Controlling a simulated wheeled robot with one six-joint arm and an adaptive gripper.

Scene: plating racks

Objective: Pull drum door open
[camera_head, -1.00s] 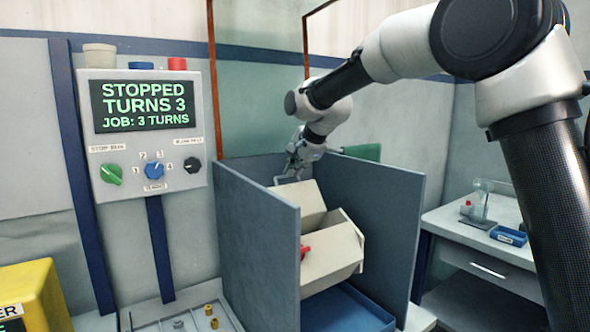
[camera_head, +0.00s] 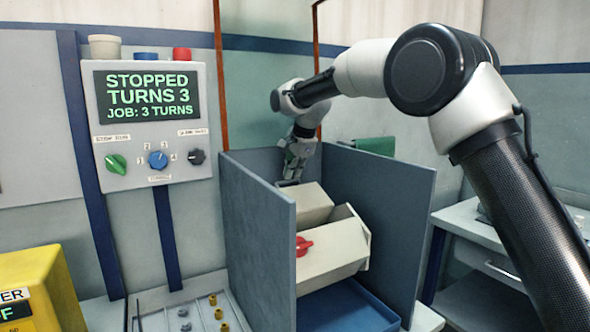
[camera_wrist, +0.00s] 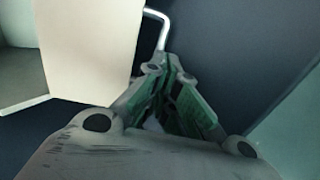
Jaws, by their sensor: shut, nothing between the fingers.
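The beige drum (camera_head: 332,245) sits between two grey-blue side panels, with a red knob (camera_head: 304,246) on its left end. Its upper beige part, which looks like the door (camera_head: 308,203), stands tilted up at the back. In the wrist view the beige panel (camera_wrist: 90,45) fills the upper left. A bent metal handle (camera_wrist: 161,30) sticks out from its right edge. My gripper (camera_wrist: 165,70) is shut and empty, with its fingertips close to the handle's lower end; I cannot tell if they touch. In the head view my gripper (camera_head: 291,178) is behind the raised part.
The side panels (camera_head: 258,225) rise close on both sides of the drum. A blue tray (camera_head: 345,308) lies under it. A control box (camera_head: 150,125) at left reads "STOPPED TURNS 3". A parts tray (camera_head: 180,318) and a yellow box (camera_head: 38,290) stand at lower left.

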